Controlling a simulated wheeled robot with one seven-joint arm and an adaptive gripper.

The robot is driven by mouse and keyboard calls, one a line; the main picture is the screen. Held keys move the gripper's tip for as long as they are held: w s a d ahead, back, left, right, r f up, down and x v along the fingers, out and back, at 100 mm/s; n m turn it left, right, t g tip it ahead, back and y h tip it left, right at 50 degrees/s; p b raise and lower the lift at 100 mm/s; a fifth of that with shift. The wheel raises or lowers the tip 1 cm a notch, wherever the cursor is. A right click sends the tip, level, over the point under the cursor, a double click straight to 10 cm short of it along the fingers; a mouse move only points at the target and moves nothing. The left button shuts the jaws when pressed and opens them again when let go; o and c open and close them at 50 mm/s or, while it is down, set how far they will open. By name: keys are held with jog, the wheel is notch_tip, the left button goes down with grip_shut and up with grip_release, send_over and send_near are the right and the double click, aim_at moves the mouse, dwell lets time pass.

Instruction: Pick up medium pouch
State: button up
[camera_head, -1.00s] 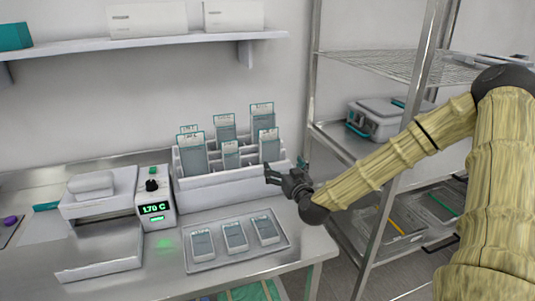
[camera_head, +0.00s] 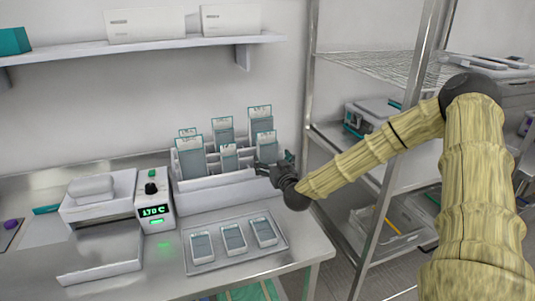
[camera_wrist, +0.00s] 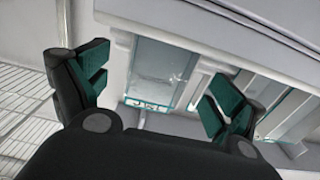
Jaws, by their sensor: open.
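A white stepped rack (camera_head: 215,186) on the counter holds several upright pouches, clear with teal edges, in differing sizes. A tall pouch (camera_head: 191,157) is at the front left, a small one (camera_head: 229,158) in the middle, and one (camera_head: 265,140) at the front right. Which is the medium pouch, I cannot tell for certain. My gripper (camera_head: 273,166) is at the rack's right end, by the front right pouch. In the wrist view my gripper (camera_wrist: 157,90) is open, with a pouch (camera_wrist: 158,75) seen between its fingers, not gripped.
A metal tray (camera_head: 208,267) with several flat packs lies in front of the rack. A sealer with a green display (camera_head: 153,211) stands left of it. A wire shelving unit (camera_head: 380,70) is on the right. A wall shelf (camera_head: 150,43) hangs above.

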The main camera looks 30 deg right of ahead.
jog(key=shift+p+x, duration=0.3)
jog(key=shift+x, duration=0.95)
jog(key=c, duration=0.8)
